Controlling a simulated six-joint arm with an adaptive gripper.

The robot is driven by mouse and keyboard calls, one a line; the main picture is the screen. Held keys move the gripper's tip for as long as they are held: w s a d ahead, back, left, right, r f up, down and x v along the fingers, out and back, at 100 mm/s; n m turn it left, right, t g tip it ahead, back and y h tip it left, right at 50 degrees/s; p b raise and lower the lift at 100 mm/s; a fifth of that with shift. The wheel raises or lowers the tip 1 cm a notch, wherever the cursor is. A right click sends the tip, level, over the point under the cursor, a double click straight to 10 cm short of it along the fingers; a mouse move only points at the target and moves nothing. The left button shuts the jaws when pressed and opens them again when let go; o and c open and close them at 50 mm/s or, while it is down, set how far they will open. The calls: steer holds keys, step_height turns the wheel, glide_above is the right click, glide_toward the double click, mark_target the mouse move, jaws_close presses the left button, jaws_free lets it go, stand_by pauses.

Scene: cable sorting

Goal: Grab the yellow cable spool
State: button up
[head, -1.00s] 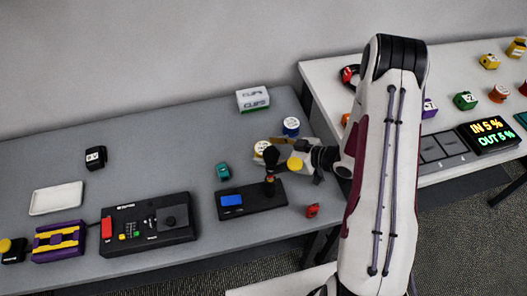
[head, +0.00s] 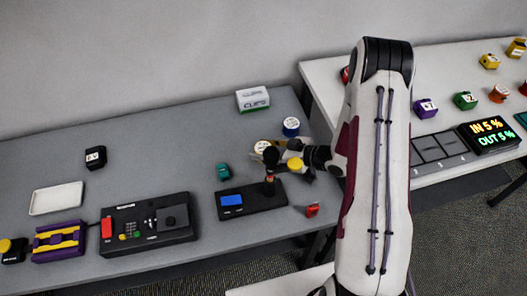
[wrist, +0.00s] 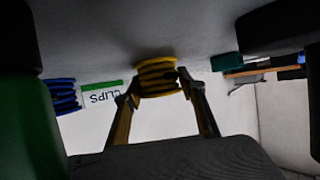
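The yellow cable spool (head: 261,146) has a pale top label and stands on the grey table, partly hidden by my gripper in the head view. In the wrist view the spool (wrist: 157,78) shows its yellow coils between my two fingertips. My gripper (wrist: 158,88) is at the spool, with one finger on each side. Both fingertips appear to touch its sides. In the head view my gripper (head: 276,155) is low and reaches in from the right. I see no clear gap under the spool.
A blue spool (head: 291,126) and a CLIPS box (head: 252,98) stand behind the yellow spool.

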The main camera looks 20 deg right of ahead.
mark_target(264, 148)
steer(key=shift+r, duration=0.2)
stand_by(0.3)
steer(key=shift+r, duration=8.8)
